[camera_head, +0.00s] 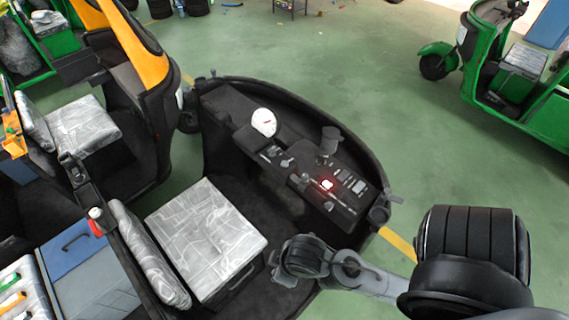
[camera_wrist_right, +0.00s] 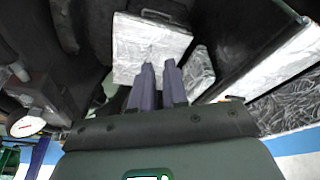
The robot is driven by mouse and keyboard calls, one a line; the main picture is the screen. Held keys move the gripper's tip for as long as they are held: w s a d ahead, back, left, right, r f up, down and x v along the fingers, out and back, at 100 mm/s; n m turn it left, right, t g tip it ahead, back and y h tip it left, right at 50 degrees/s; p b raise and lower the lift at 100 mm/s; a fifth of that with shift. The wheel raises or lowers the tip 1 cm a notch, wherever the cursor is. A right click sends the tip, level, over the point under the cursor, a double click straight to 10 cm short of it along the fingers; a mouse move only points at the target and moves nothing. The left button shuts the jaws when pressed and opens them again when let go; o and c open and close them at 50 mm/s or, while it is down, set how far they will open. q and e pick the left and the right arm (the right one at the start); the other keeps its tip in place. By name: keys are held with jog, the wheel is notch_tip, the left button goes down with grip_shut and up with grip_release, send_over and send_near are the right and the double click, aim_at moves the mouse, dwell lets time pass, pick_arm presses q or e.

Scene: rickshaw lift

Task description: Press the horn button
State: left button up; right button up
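A small glowing red button (camera_head: 327,184) sits on the black dashboard (camera_head: 340,205) of the rickshaw in the head view. No readable label shows whether it is the horn button. Switches lie around it. My right arm comes in from the lower right, and its hand (camera_head: 285,265) is low in front of the dashboard, beside the seat and apart from the button. In the right wrist view the two purple fingers (camera_wrist_right: 160,85) are close together with a thin gap and nothing between them. They point toward the silvery seat (camera_wrist_right: 127,38). My left gripper is not in view.
A white round dial (camera_head: 263,122) stands on the dashboard, left of the button. The silvery padded seat (camera_head: 207,238) is behind the dashboard. The curved black front wall (camera_head: 300,92) bounds the cabin. A green rickshaw (camera_head: 510,75) stands at the right on open floor.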

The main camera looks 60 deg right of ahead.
grip_shut()
dwell(0.9)
jog(key=shift+w, duration=0.1)
dwell(0.5)
